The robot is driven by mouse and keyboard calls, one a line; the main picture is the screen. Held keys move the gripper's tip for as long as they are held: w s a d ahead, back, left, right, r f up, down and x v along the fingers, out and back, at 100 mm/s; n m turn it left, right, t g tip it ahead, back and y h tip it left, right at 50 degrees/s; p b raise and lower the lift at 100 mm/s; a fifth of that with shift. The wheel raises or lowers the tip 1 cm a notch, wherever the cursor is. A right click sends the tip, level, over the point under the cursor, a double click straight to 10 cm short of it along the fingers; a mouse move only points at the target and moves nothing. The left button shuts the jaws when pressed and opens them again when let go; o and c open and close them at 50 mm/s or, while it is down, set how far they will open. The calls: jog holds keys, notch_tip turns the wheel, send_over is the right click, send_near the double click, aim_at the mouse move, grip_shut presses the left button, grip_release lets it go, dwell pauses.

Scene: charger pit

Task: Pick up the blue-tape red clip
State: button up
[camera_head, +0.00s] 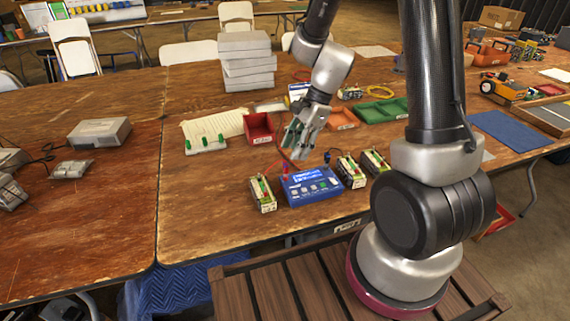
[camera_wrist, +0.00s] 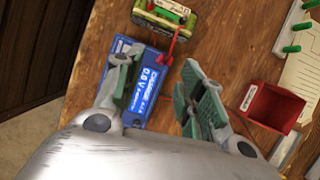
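My gripper (camera_head: 303,138) hangs above the table, just behind the blue charger box (camera_head: 312,186). In the wrist view my gripper (camera_wrist: 160,92) has its two green-padded fingers spread apart, with nothing seen held between them. A small red clip (camera_wrist: 169,60) on a red lead lies just beyond the fingertips, beside the charger box (camera_wrist: 150,82) and near a battery pack (camera_wrist: 166,16). In the head view red shows at the box's back left corner (camera_head: 285,169). I cannot make out blue tape on it. The left finger covers part of the charger box.
Battery packs (camera_head: 263,194) (camera_head: 351,171) flank the charger box. A red bin (camera_head: 259,128), an orange tray (camera_head: 342,119), a green tray (camera_head: 383,110) and a white rack with green pegs (camera_head: 206,145) stand behind.

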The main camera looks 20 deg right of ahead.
aim_at(287, 163)
jog(key=shift+a+f+m, duration=0.2)
jog(key=shift+f+m, duration=0.2)
jog(key=shift+m, duration=0.2)
jog(key=x, duration=0.7)
jog(key=shift+w, duration=0.4)
grip_shut()
